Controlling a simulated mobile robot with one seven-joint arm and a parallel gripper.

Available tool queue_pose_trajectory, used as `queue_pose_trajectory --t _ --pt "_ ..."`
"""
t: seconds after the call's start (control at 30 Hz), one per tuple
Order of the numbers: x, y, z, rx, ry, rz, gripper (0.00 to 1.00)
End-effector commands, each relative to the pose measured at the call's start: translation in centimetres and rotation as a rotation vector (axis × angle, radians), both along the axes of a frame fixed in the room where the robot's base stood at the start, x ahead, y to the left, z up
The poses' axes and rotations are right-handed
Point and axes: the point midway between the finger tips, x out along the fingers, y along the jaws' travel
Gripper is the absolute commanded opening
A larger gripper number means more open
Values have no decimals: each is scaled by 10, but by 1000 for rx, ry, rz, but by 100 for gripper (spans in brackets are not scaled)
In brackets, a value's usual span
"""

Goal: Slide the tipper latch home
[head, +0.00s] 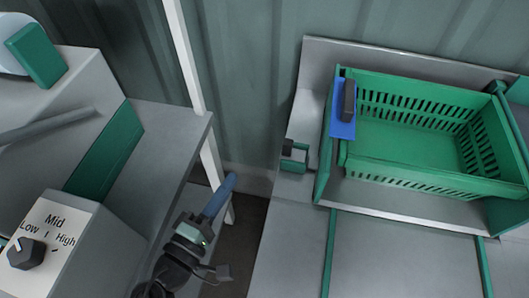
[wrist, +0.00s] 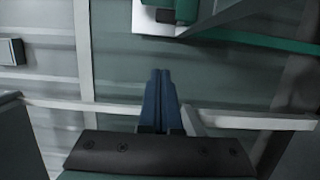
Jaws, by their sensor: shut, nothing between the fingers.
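The tipper holds a green slatted crate (head: 415,160) on the right of the head view. A blue plate (head: 342,128) with a dark handle (head: 349,100) is on its left side, probably the latch. A small green bracket with a dark block (head: 295,156) sits lower left of it. My gripper (head: 231,177) has blue fingers, shut and empty, over the gap between the left machine and the tipper table. It is apart from the blue plate and the bracket. In the wrist view the fingers (wrist: 160,74) lie together and touch nothing. The latch is not clearly identifiable there.
A grey machine with a Low-Mid-High dial (head: 26,253) stands at left. A white post (head: 184,55) rises between it and the tipper. The grey table (head: 385,255) in front of the crate is clear. A corrugated wall (head: 250,80) closes the back.

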Motion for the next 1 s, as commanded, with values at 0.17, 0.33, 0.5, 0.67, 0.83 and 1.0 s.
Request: queue_pose_trajectory --t 0.17,0.33,0.5,0.67,0.83,1.0 --pt "13 -6 1 0 -1 -3 0" --pt "43 -21 2 2 -2 -5 0" --pt "77 -37 2 4 -2 -4 0" --pt "88 -57 2 0 2 -5 0" --pt "84 -75 1 2 1 -1 0" --pt "83 -82 0 2 0 -1 0"
